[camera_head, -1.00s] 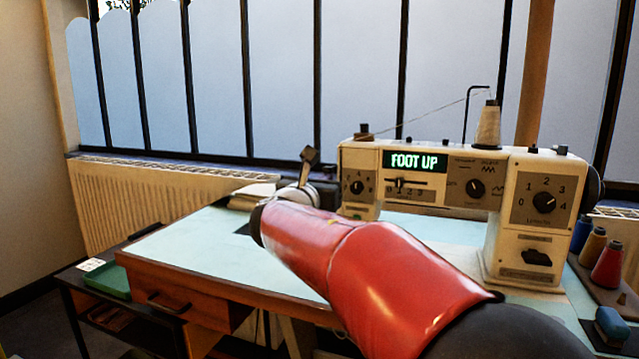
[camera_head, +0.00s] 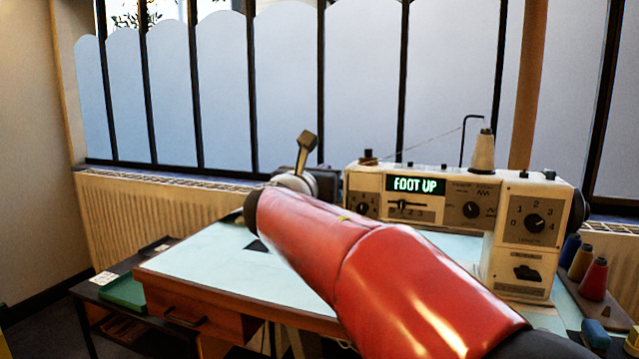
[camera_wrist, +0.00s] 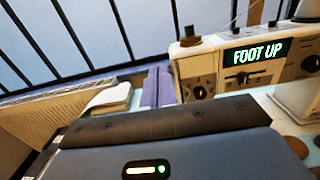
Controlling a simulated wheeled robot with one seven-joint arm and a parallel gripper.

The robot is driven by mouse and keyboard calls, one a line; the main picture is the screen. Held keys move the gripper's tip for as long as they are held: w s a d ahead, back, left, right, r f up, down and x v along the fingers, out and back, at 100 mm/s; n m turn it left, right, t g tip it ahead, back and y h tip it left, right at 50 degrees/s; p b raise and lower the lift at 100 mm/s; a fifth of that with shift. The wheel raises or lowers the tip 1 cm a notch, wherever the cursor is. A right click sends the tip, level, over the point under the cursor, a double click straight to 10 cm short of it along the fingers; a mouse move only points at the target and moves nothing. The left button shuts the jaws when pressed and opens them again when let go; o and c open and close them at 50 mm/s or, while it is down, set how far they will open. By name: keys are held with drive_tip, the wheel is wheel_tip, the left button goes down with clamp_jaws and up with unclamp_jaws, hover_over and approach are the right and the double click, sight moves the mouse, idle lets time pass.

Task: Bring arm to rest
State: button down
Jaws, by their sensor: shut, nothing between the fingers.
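My red arm (camera_head: 350,245) reaches from the lower right over the pale blue tabletop (camera_head: 205,260), its far end raised in front of the window. My gripper (camera_wrist: 157,88) shows in the wrist view as two grey-purple fingers side by side, shut with nothing between them. The hand's body with a small lit indicator fills the bottom of that view. In the head view the fingers are hard to make out beyond the wrist. The arm hides part of the tabletop.
A cream sewing machine (camera_head: 520,215) reading "FOOT UP" stands right of my wrist, with a thread cone (camera_head: 482,152) on top. Thread spools (camera_head: 593,280) are at the right edge. A side table with a green tray (camera_head: 124,291) is at left. A radiator (camera_head: 130,212) and barred window stand behind.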

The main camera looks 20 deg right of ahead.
drive_tip(key=shift+s+a+r, duration=0.1)
drive_tip(key=shift+s+r, duration=0.1)
drive_tip(key=shift+r, duration=0.1)
drive_tip(key=s+d+f+m+g+y, duration=0.2)
drive_tip(key=s+f+m+g, duration=0.1)
drive_tip(key=s+f+m, duration=0.55)
drive_tip(key=s+d+f+m+g+y, duration=0.2)
drive_tip(key=s+f+m+g, duration=0.2)
drive_tip(key=s+f+m, duration=0.4)
drive_tip(key=s+a+f+m+g+y, duration=0.1)
drive_tip(key=s+a+f+m+y, duration=0.2)
drive_tip(key=s+f+m, duration=0.3)
drive_tip(key=s+a+f+m+g+y, duration=0.1)
drive_tip(key=s+a+f+m+y, duration=0.3)
drive_tip(key=s, duration=0.5)
wheel_tip(320, 180, down, 4)
drive_tip(key=shift+s+a+r+m, duration=0.15)
drive_tip(key=shift+a+r+m, duration=0.1)
drive_tip(key=shift+a+m, duration=0.7)
